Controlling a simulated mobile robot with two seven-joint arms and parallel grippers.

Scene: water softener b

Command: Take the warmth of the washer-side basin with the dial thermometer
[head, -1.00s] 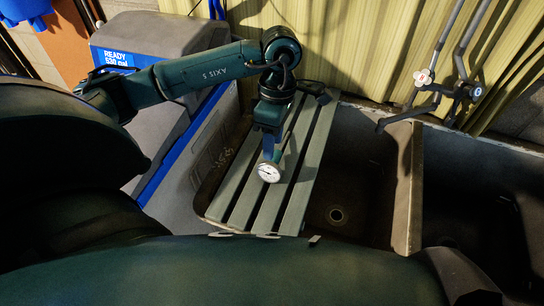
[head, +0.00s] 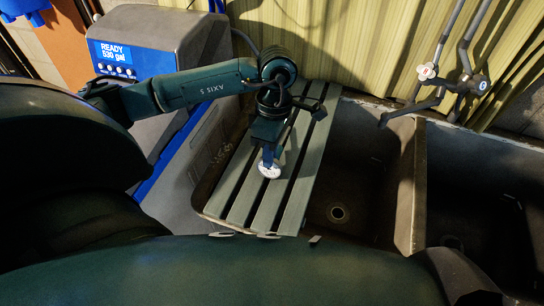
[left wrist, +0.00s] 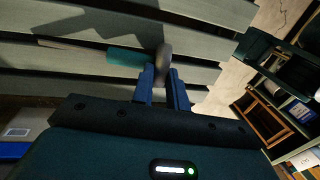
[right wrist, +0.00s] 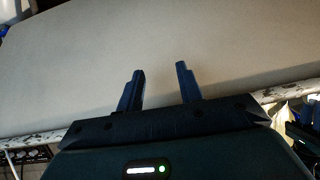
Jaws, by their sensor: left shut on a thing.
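The dial thermometer is in my left gripper. Its round white dial (head: 269,171) shows in the head view above the slatted board. In the left wrist view the dial is edge-on (left wrist: 164,62) at the fingertips, with a teal sleeve (left wrist: 126,57) and a thin stem running left over the slats. My left gripper (head: 268,155) is shut on it. Two dark basins lie side by side: the left basin (head: 352,188), partly under the board, and the right basin (head: 465,190). My right gripper (right wrist: 160,82) is open and empty in the right wrist view.
The slatted board (head: 245,190) covers the left part of the left basin. A divider (head: 410,190) parts the basins. Tap pipes (head: 462,75) stand behind them. A grey unit (head: 165,40) reading "READY 530 gal" stands at left. A pale flat surface (right wrist: 150,45) fills the right wrist view.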

